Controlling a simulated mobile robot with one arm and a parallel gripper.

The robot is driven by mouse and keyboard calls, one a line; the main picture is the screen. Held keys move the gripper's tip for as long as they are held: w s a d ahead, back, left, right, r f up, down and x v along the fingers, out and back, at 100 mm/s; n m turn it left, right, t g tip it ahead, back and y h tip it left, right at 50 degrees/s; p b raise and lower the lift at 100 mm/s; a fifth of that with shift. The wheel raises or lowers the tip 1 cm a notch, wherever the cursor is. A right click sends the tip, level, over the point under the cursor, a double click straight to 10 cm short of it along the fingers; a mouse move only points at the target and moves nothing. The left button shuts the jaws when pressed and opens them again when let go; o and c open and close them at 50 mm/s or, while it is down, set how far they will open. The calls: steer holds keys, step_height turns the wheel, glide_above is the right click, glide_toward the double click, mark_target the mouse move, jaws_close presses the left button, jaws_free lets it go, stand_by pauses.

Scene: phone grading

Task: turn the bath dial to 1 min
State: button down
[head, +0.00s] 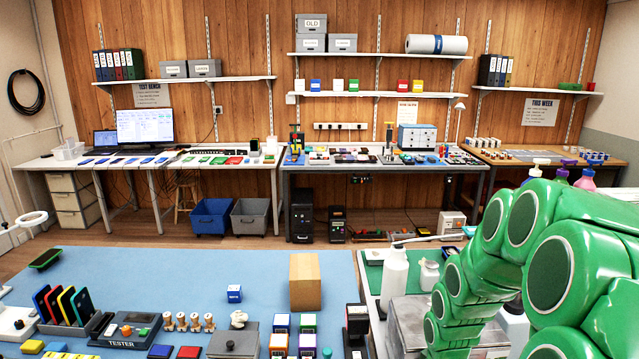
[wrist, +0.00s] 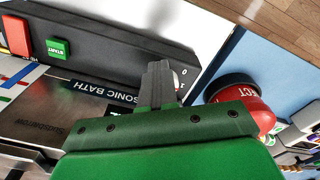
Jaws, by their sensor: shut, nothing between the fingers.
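The bath's dark control panel (wrist: 110,50) shows in the wrist view, with a "SONIC BATH" label along its edge. A small pale part (wrist: 178,80), perhaps the bath dial, shows just right of my fingers near a "0" mark. My fingers hide most of it, so its setting cannot be read. My gripper (wrist: 158,78) is shut and empty, its dark fingertips at or close to that part; I cannot tell if they touch. In the head view my green arm reaches down at the right, over a grey metal box (head: 408,322), and the gripper is hidden.
A red switch (wrist: 15,35) and a green button (wrist: 58,48) sit on the panel. A red rounded object with a black end (wrist: 235,90) stands close right of my gripper. In the head view a white bottle (head: 394,275) stands left of my arm.

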steer(key=r, duration=0.5)
steer(key=shift+s+a, duration=0.15)
steer(key=shift+s, duration=0.25)
steer(key=shift+r, duration=0.1)
